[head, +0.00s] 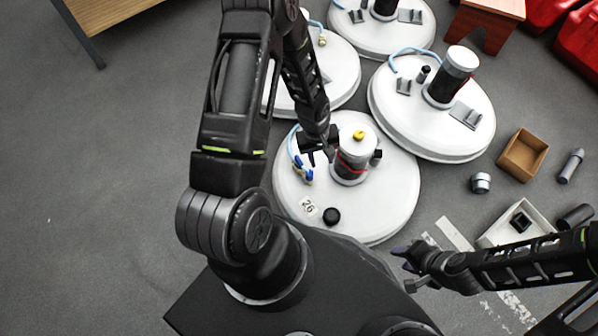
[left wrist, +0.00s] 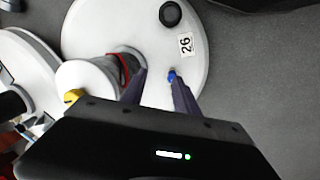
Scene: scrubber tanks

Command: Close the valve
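A round white tank lid (head: 385,205) marked 26 stands below my left arm. A small blue valve handle (head: 307,175) sits on the lid left of the cylinder. My left gripper (head: 312,157) is just above the handle with its fingers apart and empty. In the left wrist view the blue handle (left wrist: 172,76) shows between the fingertips, nearer the right one; contact cannot be told. My right gripper (head: 404,268) is open and empty at lower right.
Other white tank lids (head: 440,125) with cylinders stand behind. A brown box (head: 522,155), a white bin (head: 515,222), a grey bottle (head: 571,166) and a metal cup (head: 480,183) lie at right. The grey floor at left is clear.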

